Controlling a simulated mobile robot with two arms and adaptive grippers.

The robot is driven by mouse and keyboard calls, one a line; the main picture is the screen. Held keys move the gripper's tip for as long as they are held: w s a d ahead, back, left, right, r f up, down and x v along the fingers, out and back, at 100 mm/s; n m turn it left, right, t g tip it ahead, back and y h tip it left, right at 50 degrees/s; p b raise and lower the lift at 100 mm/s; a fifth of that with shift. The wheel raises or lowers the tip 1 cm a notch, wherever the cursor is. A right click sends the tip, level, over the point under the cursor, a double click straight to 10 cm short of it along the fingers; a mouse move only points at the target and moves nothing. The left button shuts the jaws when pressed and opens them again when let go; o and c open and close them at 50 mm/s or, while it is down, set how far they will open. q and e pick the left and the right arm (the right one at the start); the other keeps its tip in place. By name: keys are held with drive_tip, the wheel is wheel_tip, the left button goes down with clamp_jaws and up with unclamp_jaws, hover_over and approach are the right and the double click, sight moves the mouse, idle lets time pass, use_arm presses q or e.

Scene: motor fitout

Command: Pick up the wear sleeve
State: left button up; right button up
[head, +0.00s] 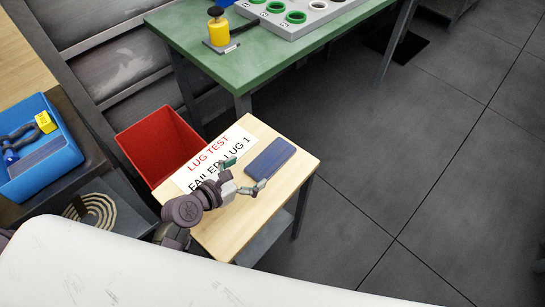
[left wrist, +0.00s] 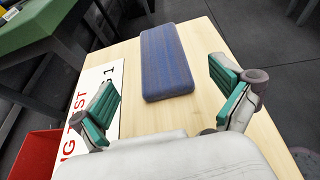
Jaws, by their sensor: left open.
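No object in view is clearly marked as the wear sleeve. Green rings (head: 296,17) sit in a grey tray on the green bench, and I cannot tell whether one of them is the sleeve. My left gripper (head: 243,176) is open and empty above the small wooden table. In the left wrist view its green-padded fingers (left wrist: 165,104) are spread wide, with a blue block (left wrist: 166,62) lying on the table beyond them. The blue block also shows in the head view (head: 270,158), just right of the gripper. My right gripper is out of view.
A sign reading "LUG TEST" (head: 212,151) lies on the wooden table (head: 225,237). A red bin (head: 160,146) stands beside it. The green bench (head: 205,75) bears a yellow bottle (head: 219,31) and the grey tray (head: 325,16). A blue bin (head: 62,163) is at left. Floor at right is clear.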

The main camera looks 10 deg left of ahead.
sight(270, 158)
use_arm(q)
drive_tip(key=x, duration=0.3)
drive_tip(key=shift+x, duration=0.95)
drive_tip(key=x, duration=0.4)
drive_tip(key=shift+w+f+b, duration=0.1)
drive_tip(key=shift+f+b, duration=0.2)
drive_tip(key=shift+f, duration=0.05)
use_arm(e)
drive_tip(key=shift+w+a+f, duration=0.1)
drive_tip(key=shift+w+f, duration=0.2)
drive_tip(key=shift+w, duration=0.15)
use_arm(q)
drive_tip(key=shift+c, duration=0.2)
drive_tip(key=shift+c, duration=1.2)
drive_tip(key=c, duration=0.9)
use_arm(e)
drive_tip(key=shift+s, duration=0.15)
use_arm(q)
drive_tip(key=shift+r, duration=0.1)
